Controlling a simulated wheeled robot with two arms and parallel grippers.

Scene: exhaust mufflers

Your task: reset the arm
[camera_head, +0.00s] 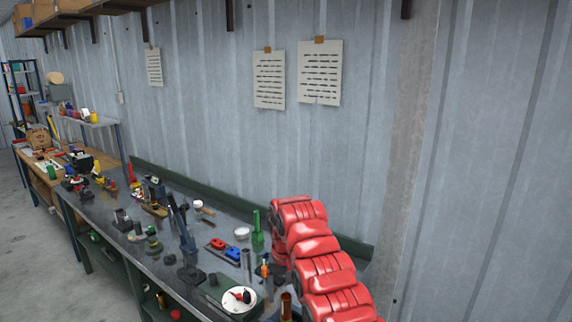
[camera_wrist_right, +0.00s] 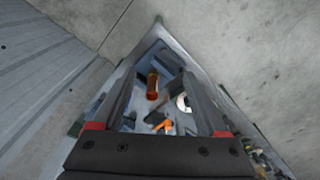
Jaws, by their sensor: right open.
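My right gripper (camera_wrist_right: 158,131) shows in the right wrist view, its two dark fingers spread apart with red parts near their bases. Nothing is held between them. It points down over a workbench, above an amber bottle (camera_wrist_right: 152,85), an orange-handled tool (camera_wrist_right: 162,126) and a white dish (camera_wrist_right: 183,103). In the head view I cannot make out the right fingers clearly. The left gripper is in neither view.
The long dark workbench (camera_head: 165,262) carries many tools and parts along the metal wall. A white dish (camera_head: 240,299), an amber bottle (camera_head: 286,305) and a green object (camera_head: 257,230) stand at its near end. Shelves (camera_head: 90,10) hang above. Concrete floor (camera_head: 50,275) is clear at left.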

